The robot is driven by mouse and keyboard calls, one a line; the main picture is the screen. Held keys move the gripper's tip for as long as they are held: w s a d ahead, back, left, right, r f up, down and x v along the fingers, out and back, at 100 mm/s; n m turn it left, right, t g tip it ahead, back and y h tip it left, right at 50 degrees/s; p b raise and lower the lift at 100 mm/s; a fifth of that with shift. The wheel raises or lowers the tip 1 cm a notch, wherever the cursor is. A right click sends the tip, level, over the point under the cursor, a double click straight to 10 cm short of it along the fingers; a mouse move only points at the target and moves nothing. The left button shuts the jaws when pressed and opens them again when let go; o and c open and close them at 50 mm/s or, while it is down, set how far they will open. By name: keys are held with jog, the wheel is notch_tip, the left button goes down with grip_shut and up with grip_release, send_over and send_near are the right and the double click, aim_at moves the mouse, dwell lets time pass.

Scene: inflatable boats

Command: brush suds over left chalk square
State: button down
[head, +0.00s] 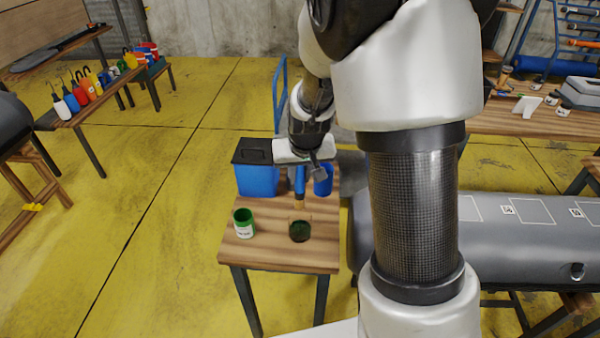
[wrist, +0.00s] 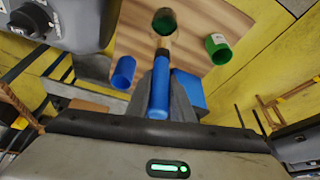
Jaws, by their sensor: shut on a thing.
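My gripper (head: 300,165) is shut on a brush with a blue handle (head: 300,182), which hangs bristle end down above a small glass jar (head: 300,231) of dark green liquid. I cannot tell whether the tip is inside the jar. In the wrist view the blue handle (wrist: 159,90) lies between the fingers and points at the jar (wrist: 164,22). The left chalk square (head: 470,208) is a white outline on a grey inflatable tube (head: 500,245), partly hidden behind my arm. Two more chalk squares (head: 532,210) show to its right.
The small wooden table (head: 270,258) also bears a green can (head: 244,224), a blue box with a black lid (head: 257,181) and a blue cup (head: 323,180). A bench with bottles (head: 80,92) stands at left. Yellow floor (head: 150,250) left of the table is clear.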

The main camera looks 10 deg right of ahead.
aim_at(300, 204)
jog(key=shift+f+b, duration=4.55)
jog(key=shift+f, duration=1.15)
jog(key=shift+r, duration=0.1)
jog(key=shift+r+p, duration=4)
jog(key=shift+r, duration=1.3)
notch_tip(300, 204, up, 4)
jog(key=p, duration=0.2)
jog(key=shift+p, duration=0.35)
jog(key=shift+s+f, duration=0.1)
